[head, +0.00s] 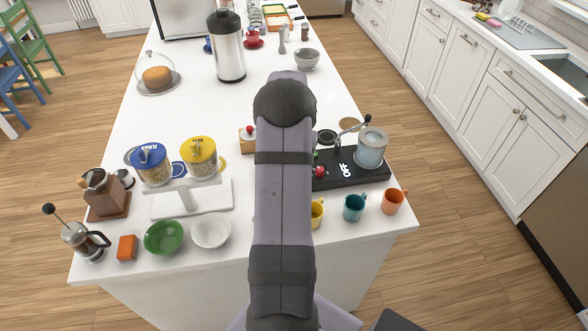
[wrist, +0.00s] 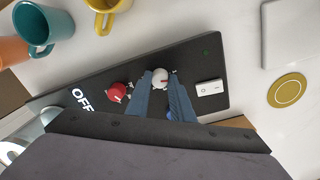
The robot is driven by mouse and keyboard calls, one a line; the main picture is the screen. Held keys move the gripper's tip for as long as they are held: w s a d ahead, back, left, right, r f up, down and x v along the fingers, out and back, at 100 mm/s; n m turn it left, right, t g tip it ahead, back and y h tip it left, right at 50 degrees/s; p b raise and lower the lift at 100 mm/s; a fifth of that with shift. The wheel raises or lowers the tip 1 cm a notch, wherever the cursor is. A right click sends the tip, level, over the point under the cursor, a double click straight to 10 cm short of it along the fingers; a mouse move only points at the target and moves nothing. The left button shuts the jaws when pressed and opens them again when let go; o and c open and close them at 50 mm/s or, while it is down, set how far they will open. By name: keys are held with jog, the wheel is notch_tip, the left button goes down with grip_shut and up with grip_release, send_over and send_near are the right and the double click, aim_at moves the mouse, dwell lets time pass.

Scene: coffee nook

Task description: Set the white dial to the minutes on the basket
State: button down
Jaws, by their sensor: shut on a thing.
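The white dial (wrist: 160,76) stands on the black base (wrist: 190,62), seen in the wrist view. My gripper (wrist: 164,86) is shut on it, with a blue-grey finger on either side. The dial's pointer and any scale marks are too small or covered to read. The black base also shows in the head view (head: 350,178), with white "OFF" letters on it; my arm hides the dial and gripper there. I cannot make out a basket with a minutes number in either view.
A red dial (wrist: 117,92) sits close beside my fingers, and a white switch (wrist: 210,88) on the other side. Yellow, teal (head: 354,207) and orange (head: 393,201) cups stand in front of the base. Two lidded jars (head: 199,158) and bowls (head: 211,231) stand left of my arm.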

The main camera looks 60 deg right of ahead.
jog(key=m, duration=0.6)
jog(key=shift+d+r+b, duration=0.1)
jog(key=shift+d+b, duration=0.05)
jog(key=shift+b, duration=0.25)
dwell(0.3)
jog(key=c, duration=1.5)
grip_release()
jog(key=shift+c, duration=0.2)
jog(key=shift+w+r+b, duration=0.1)
jog(key=shift+r+b, duration=1.25)
jog(key=shift+r, duration=2.3)
